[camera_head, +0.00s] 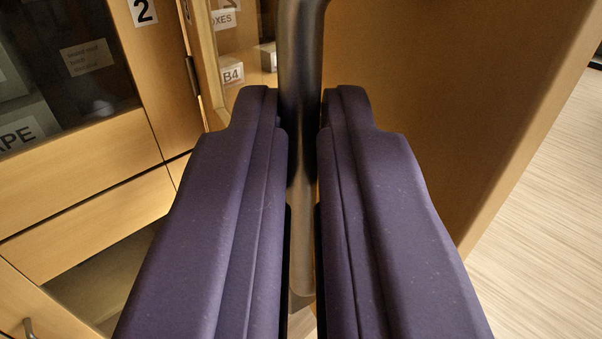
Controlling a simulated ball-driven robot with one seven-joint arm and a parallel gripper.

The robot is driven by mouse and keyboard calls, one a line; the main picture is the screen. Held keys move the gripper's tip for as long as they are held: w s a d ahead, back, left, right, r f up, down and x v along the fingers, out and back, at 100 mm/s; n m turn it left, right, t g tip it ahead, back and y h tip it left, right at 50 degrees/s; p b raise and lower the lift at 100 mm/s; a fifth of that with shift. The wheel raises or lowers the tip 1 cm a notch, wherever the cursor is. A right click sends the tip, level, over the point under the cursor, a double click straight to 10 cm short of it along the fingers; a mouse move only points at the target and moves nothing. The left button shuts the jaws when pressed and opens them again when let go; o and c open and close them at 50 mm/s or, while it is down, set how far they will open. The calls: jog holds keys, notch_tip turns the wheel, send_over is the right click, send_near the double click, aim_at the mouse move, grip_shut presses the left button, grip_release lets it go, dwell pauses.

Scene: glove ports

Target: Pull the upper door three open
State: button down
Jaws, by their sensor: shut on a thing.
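My gripper (301,110) has two dark purple fingers, shut on a dark grey metal bar handle (302,45). The bar runs up between the fingertips to the top edge of the picture, where it bends right. No number three is visible. My fingers hide much of the lower middle, so I cannot tell exactly how far the door stands open.
At left is a door marked "2" (143,11), with a dark glass pane and labelled boxes (22,128) behind it. Pale wood floor (545,210) is clear at right.

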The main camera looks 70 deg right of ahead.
jog(key=shift+w+d+r, duration=0.1)
jog(key=shift+d+r, duration=0.15)
jog(key=shift+d, duration=0.05)
jog(key=c, duration=1.3)
grip_release()
jog(key=shift+w+d+f, duration=0.1)
jog(key=shift+w+d, duration=0.05)
jog(key=shift+c, duration=0.2)
jog(key=shift+o, duration=0.7)
jog(key=shift+w+d+f, duration=0.15)
jog(key=shift+w+d, duration=0.05)
jog(key=shift+d, duration=0.15)
jog(key=v, duration=0.8)
jog(key=shift+s+a, duration=0.15)
jog(key=shift+a, duration=0.2)
